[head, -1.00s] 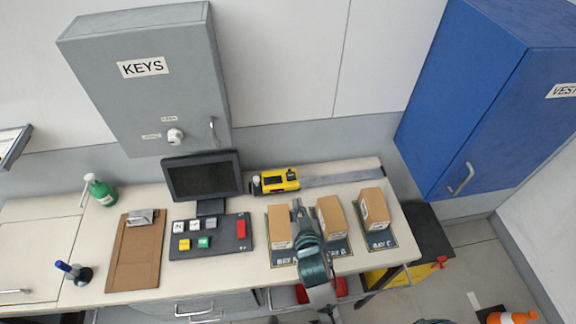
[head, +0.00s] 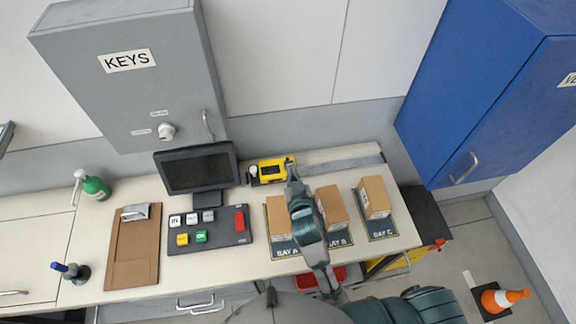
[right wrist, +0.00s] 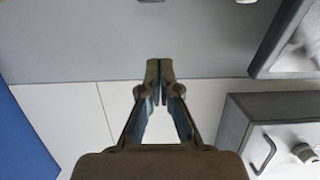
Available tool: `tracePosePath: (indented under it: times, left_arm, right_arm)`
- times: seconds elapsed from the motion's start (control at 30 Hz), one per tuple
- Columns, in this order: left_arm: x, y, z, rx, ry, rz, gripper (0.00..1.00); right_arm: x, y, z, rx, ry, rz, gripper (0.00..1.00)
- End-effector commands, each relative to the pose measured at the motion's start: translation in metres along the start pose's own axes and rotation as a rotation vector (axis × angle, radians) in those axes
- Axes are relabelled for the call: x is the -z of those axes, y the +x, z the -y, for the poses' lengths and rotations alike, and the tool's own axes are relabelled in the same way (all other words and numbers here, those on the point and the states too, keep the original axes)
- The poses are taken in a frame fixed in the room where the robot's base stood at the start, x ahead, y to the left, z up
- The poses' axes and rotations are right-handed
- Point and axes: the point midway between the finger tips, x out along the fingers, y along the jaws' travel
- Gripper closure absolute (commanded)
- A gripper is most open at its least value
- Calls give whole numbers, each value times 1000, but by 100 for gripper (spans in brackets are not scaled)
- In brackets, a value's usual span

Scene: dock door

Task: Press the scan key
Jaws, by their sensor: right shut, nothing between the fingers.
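A dark key panel (head: 215,243) lies on the bench below the monitor. The legends are too small to read, so I cannot tell which is the scan key. My right gripper (head: 291,170) is shut and empty, right of the panel, close to the yellow device in the picture. In the right wrist view its fingertips (right wrist: 160,82) meet, with the wall behind. My left gripper is not in view.
The monitor (head: 197,169) stands behind the panel. The yellow device (head: 270,170) lies to its right. Several cardboard boxes (head: 375,196) stand on bay mats under my right arm and to its right. A clipboard (head: 133,250) lies left of the panel. A grey cabinet (head: 120,90) hangs above.

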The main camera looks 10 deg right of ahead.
Motion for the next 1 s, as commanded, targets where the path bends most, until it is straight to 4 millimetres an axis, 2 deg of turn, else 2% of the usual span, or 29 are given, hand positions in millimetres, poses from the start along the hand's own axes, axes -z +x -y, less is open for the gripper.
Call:
tracePosePath:
  times: [0.13, 0.3, 0.4, 0.6, 1.0]
  left_arm:
    - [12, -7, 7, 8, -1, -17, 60]
    - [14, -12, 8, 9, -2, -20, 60]
    - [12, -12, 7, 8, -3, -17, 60]
    - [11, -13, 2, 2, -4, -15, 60]
    - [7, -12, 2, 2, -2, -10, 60]
  right_arm:
    - [2, 34, -2, -2, -3, -1, 100]
    - [-1, 66, -3, -1, 0, 2, 100]
    - [-20, 68, -2, 0, 0, 5, 100]
    - [-37, 71, 0, 0, -1, 2, 100]
    - [-40, 72, 0, 0, 0, 1, 100]
